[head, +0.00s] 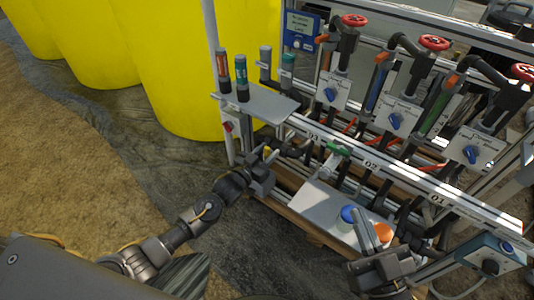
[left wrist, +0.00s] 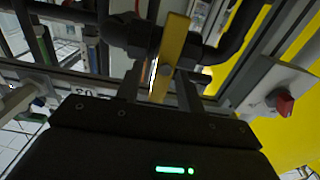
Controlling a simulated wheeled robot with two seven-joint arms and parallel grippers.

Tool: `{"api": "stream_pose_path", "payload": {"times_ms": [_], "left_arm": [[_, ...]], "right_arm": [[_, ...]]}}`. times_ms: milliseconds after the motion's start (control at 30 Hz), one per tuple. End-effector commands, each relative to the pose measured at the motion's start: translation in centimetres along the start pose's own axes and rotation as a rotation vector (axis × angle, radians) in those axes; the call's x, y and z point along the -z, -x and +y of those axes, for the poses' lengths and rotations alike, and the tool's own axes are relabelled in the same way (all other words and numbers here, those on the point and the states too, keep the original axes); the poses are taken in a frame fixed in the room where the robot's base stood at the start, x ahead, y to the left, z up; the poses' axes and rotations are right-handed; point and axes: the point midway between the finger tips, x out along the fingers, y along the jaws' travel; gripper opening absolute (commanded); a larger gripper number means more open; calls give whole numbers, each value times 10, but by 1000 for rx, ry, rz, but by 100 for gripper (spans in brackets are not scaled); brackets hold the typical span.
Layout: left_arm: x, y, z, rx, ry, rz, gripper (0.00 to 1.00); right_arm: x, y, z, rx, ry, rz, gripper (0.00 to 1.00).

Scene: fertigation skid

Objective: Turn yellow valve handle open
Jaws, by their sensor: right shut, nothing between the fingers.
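The yellow valve handle (left wrist: 172,50) is a flat bar in the left wrist view. It lies across the dark horizontal pipe (left wrist: 225,45), roughly at right angles to it. My left gripper (left wrist: 160,92) is open, with one finger on each side of the handle's near end and gaps showing between. In the head view my left gripper (head: 266,166) is at the skid's left end, and only a small bit of the yellow handle (head: 267,149) shows. My right gripper (head: 370,236) is shut and empty, low in front of the skid, beside the blue and orange caps.
A grey tray (head: 322,205) carries a blue cap (head: 349,213) and an orange cap (head: 383,231). A green handle (head: 339,150) sits right of my left gripper. A grey box with a red knob (left wrist: 284,103) is close on the right in the left wrist view. Yellow tanks (head: 190,60) stand behind.

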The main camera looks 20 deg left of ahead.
Motion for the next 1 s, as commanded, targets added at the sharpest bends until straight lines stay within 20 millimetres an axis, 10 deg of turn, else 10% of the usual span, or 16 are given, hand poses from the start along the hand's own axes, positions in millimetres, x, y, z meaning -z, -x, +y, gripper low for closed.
{"api": "stream_pose_path", "payload": {"times_ms": [267, 567, 1000], "left_arm": [[0, -1, 0, -1, 0, 0, 38], [0, -1, 0, -1, 0, 0, 0], [2, -1, -1, 0, 84, -1, 0]], "right_arm": [[1, 0, 0, 2, 0, 8, 0], [1, 0, 0, 1, 0, 8, 0], [-19, 2, 8, -25, 3, -143, 0]]}}
